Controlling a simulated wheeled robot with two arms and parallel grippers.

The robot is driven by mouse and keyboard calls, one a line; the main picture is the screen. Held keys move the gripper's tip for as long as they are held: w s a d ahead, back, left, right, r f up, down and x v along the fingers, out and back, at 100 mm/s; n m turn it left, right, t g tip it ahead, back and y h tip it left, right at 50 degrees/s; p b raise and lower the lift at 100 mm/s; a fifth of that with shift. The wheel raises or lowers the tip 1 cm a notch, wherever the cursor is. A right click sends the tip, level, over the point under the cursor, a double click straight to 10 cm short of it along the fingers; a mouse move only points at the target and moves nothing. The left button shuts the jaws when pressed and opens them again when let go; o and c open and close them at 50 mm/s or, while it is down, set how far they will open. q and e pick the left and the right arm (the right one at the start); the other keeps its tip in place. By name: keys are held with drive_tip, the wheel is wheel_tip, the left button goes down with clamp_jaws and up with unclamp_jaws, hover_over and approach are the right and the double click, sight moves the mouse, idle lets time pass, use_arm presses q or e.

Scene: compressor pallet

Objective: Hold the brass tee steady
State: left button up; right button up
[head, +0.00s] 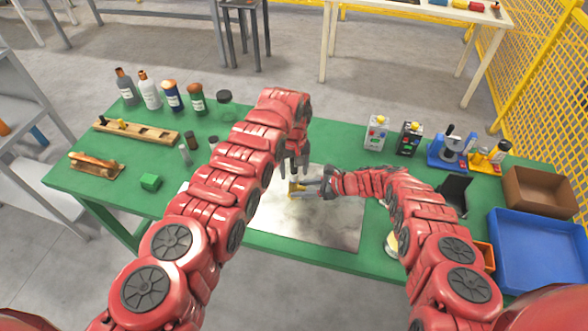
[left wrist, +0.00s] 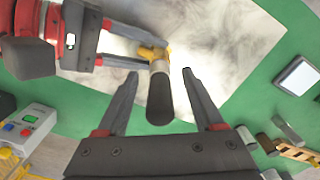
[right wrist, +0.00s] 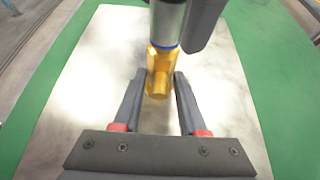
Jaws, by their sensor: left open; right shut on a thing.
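The brass tee (head: 292,187) is above the metal plate in the middle of the table. My right gripper (head: 303,189) is shut on it from the right; the right wrist view shows the tee (right wrist: 159,75) between its fingertips. A silver cylinder with a blue band (right wrist: 167,22) meets the top of the tee; whether it is threaded in cannot be seen. Its dark end (left wrist: 160,98) points at the left wrist camera. My left gripper (left wrist: 158,78) is open, with one finger on each side of this cylinder and gaps visible between.
The metal plate (head: 335,225) lies on the green table (head: 180,205). Bottles (head: 172,97) and a wooden rack (head: 135,130) stand at the left. Small boxes (head: 376,133), a brown bin (head: 540,192) and a blue tray (head: 535,255) are at the right.

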use_arm(q)
wheel_tip(320, 180, up, 12)
idle(0.6)
use_arm(e)
drive_tip(key=o, duration=1.1)
drive_tip(key=shift+c, duration=0.2)
drive_tip(key=shift+d, duration=0.1)
